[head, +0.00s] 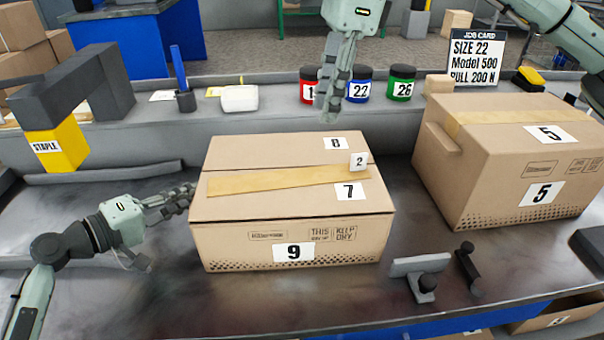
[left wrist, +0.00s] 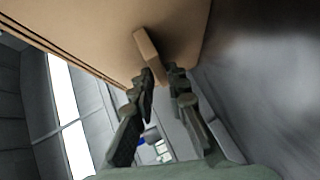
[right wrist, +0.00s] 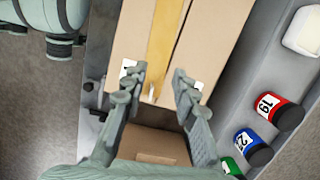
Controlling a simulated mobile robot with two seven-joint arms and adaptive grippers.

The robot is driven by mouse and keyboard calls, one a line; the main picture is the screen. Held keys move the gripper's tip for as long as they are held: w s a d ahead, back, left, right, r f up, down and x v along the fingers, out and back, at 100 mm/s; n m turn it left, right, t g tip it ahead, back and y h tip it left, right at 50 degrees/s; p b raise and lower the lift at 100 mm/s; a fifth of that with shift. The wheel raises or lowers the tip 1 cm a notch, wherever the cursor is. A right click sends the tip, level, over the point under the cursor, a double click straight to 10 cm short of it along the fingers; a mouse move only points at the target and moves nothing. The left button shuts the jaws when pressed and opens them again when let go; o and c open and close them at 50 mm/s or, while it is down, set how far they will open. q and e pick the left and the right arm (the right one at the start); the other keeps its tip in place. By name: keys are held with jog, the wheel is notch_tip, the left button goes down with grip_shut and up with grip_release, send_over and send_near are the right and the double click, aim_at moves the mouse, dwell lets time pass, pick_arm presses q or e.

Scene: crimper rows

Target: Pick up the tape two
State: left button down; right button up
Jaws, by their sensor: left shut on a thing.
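The tape two is a flat tan strip (head: 270,181) lying along the top of the closed cardboard box (head: 225,235), with a small tag "2" standing at its right end. My right gripper (head: 328,112) points down above the far side of this box. In the right wrist view its fingers (right wrist: 158,80) are apart and empty, with the tape (right wrist: 165,40) beyond them. My left gripper (head: 180,200) is at the box's left side. In the left wrist view its fingers (left wrist: 163,75) are shut on a cardboard tab (left wrist: 148,45) sticking out from the box.
A second taped box (head: 480,180) marked 5 stands at the right. Red, blue and green cans (head: 359,85) stand on the back shelf near a job card (head: 475,57). A yellow and grey stapler (head: 60,145) is at the left. Small dark tools (head: 425,280) lie in front.

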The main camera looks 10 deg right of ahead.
jog(key=d+h, duration=0.2)
jog(key=d, duration=0.2)
send_over(352, 156)
jog(key=f, duration=0.5)
jog(key=shift+s+a+f, duration=0.2)
jog(key=shift+a+f, duration=0.05)
jog(key=shift+a, duration=0.05)
jog(key=shift+w+d+f, duration=0.1)
jog(key=shift+f, duration=0.9)
jog(key=shift+w+d+f, duration=0.15)
jog(key=shift+f, duration=0.8)
jog(key=shift+w+d+f, duration=0.1)
jog(key=shift+f, duration=0.9)
jog(key=shift+c, duration=0.5)
grip_shut()
